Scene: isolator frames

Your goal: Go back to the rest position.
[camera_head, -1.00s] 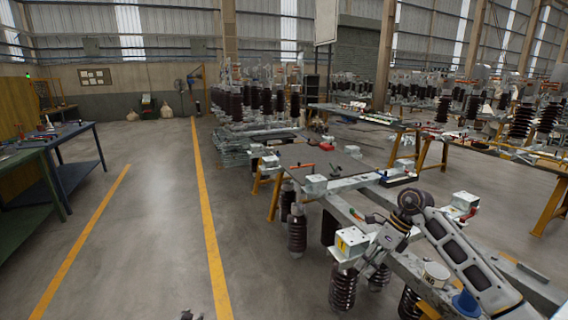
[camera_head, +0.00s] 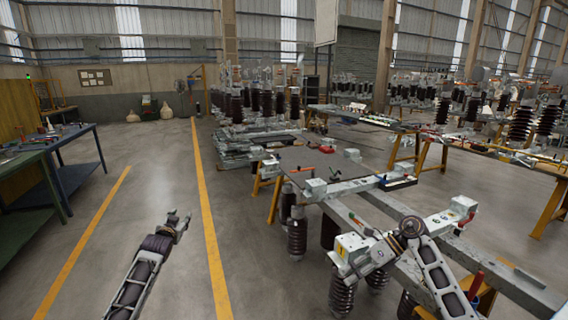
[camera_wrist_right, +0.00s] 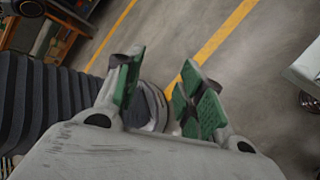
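My left gripper (camera_head: 178,224) is over the bare floor left of the isolator frame, at the end of my arm from the bottom left. Its fingers look apart, with nothing seen between them. My right gripper hangs by the near white box (camera_head: 350,247) of the isolator frame (camera_head: 388,207); I cannot tell whether it touches the box. In the right wrist view, the right gripper (camera_wrist_right: 160,92) has its two green-padded fingers apart, with floor and part of my own body visible between them. Dark ribbed insulators (camera_head: 297,238) hang below the frame.
A blue workbench (camera_head: 75,160) and a green one (camera_head: 28,180) stand at the left. Yellow floor lines (camera_head: 207,220) cross open floor between them and the frame. Yellow trestles (camera_head: 274,198) support the frame. More benches and insulators fill the back and right.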

